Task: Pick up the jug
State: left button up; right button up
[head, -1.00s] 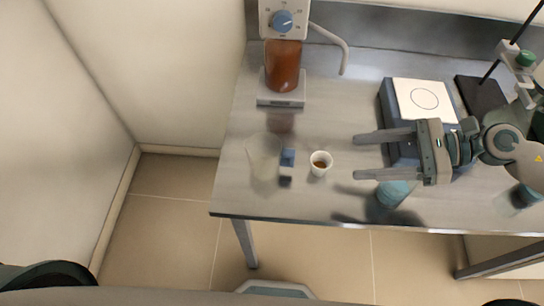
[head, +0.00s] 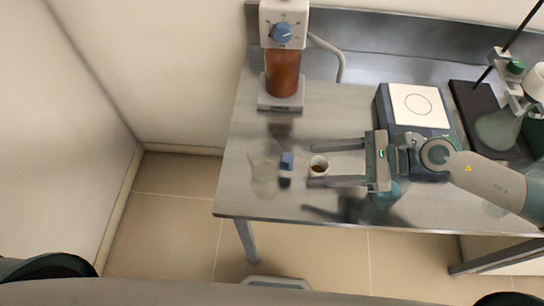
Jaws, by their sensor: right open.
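The jug (head: 264,163) looks like a clear, faint vessel standing on the metal bench, left of the middle. A small blue block (head: 287,160) with a dark lower part sits at its right side and looks like its handle. My right gripper (head: 311,164) is open, with its two fingers pointing left towards the blue part. The fingertips are a short way right of it, apart from the jug in the picture. A small white cup (head: 319,161) with brown contents appears between the fingers near their tips. My left gripper is not in view.
A stirrer unit with a blue knob (head: 282,33) and a brown-filled vessel (head: 283,72) stands behind the jug. A blue-grey hotplate (head: 420,104) is beyond my right gripper. A teal object (head: 384,196) stands near the front edge, partly hidden. A stand with a flask (head: 497,130) is far right.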

aim_at(289, 163)
jog(key=shift+p+x, duration=0.45)
jog(key=shift+x, duration=0.75)
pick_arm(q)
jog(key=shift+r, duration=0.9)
pick_arm(e)
jog(key=shift+a+f, duration=0.15)
jog(key=shift+a, duration=0.25)
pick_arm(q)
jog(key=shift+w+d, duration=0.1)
pick_arm(e)
jog(key=shift+w+a+f+p, duration=0.1)
jog(key=shift+w+a+p, duration=0.2)
jog(key=shift+a+p, duration=0.55)
jog(key=p+x, duration=0.1)
jog(key=x, duration=0.2)
jog(key=shift+w+d+p, duration=0.1)
jog(key=shift+w+p, duration=0.05)
jog(key=shift+p, duration=0.15)
jog(key=shift+a+f, duration=0.25)
jog(key=shift+f, duration=0.05)
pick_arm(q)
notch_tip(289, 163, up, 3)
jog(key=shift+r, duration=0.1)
